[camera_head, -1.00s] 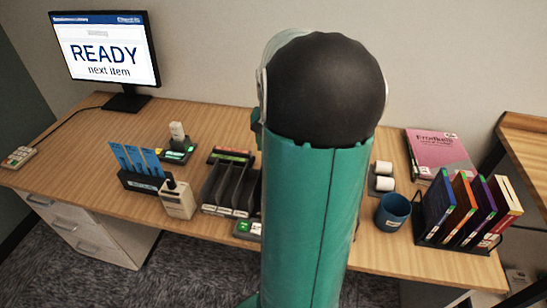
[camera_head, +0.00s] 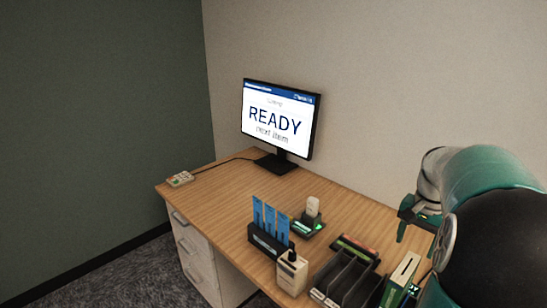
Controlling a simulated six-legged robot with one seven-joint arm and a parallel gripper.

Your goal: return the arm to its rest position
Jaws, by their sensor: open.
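My arm, teal with a black rounded joint, fills the right edge of the head view. My gripper (camera_head: 412,217) shows in part beside the arm, above the right part of the desk. It is open and I see nothing held in it. The arm's lower part runs out of the frame at the bottom right.
The wooden desk (camera_head: 225,195) carries a monitor (camera_head: 278,122) reading READY, a keypad (camera_head: 179,179), a holder with blue cards (camera_head: 268,228), a scanner in its dock (camera_head: 311,212), a cream box (camera_head: 292,273) and a black slotted rack (camera_head: 345,275).

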